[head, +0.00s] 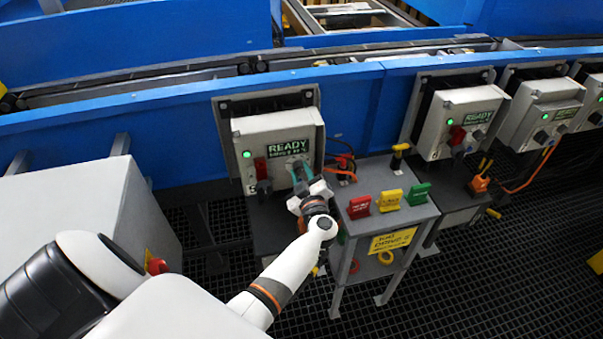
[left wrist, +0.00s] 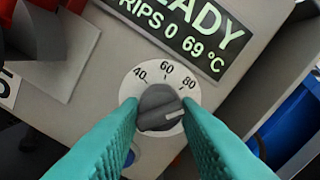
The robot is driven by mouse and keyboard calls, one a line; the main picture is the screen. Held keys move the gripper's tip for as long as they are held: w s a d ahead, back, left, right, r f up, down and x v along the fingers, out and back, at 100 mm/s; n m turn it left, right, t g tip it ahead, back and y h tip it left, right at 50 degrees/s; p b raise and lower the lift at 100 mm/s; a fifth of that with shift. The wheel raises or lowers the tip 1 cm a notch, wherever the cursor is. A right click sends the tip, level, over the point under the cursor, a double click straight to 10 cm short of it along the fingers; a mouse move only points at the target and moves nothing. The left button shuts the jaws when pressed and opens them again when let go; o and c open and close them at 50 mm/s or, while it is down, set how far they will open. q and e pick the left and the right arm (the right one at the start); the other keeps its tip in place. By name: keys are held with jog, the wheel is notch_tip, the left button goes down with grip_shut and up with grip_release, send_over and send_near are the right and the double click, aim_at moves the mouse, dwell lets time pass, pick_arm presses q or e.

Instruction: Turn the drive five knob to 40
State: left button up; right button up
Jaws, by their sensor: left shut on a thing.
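The drive box (head: 284,137) stands at centre with a green lamp and a lit READY display. Its grey knob (left wrist: 157,98) sits on a white dial (left wrist: 130,90) marked 40, 60 and 80. The knob's white pointer line aims right, clockwise past the 80 mark. My left gripper (head: 299,171) reaches the box front, its teal fingers (left wrist: 105,140) on either side of the knob and shut on it. The fingers hide the lower dial. The display (left wrist: 190,30) reads READY, TRIPS 0, 69 °C. My right gripper is not in view.
A red switch (head: 261,168) sits left of the knob. A grey stand (head: 352,240) with red, yellow and green tags is close to the right of my arm. More drive boxes (head: 462,120) line the blue conveyor. A grey cabinet (head: 95,205) stands left.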

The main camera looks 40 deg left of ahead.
pick_arm(q)
jog(key=shift+f, duration=0.1)
dwell(0.4)
jog(key=o, duration=0.9)
jog(key=shift+o, duration=0.2)
jog(key=shift+s+d, duration=0.1)
jog(key=shift+s+d+p, duration=0.2)
jog(key=shift+d+p, duration=0.1)
jog(key=p+v, duration=0.3)
jog(key=v, duration=0.8)
jog(key=shift+p, duration=0.4)
